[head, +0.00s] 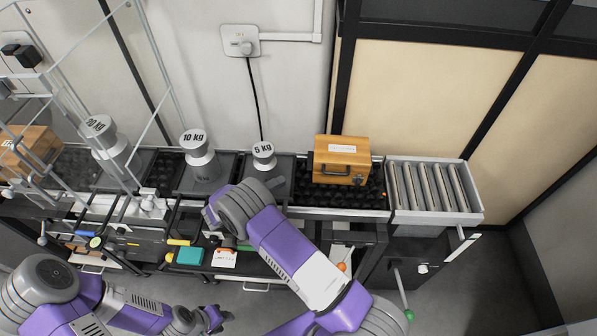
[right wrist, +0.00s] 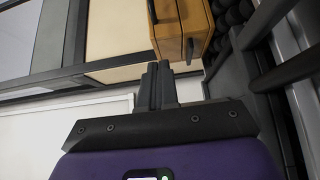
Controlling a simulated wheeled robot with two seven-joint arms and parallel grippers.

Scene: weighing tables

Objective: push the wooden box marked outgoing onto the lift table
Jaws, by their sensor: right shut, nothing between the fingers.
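A wooden box (head: 341,171) with a white label, too small to read, and a dark handle sits on the black roller conveyor, just left of the lift table (head: 437,217) with its grey rollers. The box also shows at the top of the right wrist view (right wrist: 182,28). My right arm reaches up in the head view, left of the box, and its wrist hides the gripper there. In the right wrist view my right gripper (right wrist: 158,84) is shut and empty, pointing towards the box; contact is unclear. My left gripper (head: 213,319) is low, away from the conveyor; its finger gap is unclear.
Weights marked 5 kg (head: 263,158), 10 kg (head: 199,160) and 20 kg (head: 110,142) stand left of the box. Another wooden box (head: 32,147) is at the far left behind wire framing. A green-knobbed lever (head: 408,312) hangs below the lift table, whose rollers are clear.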

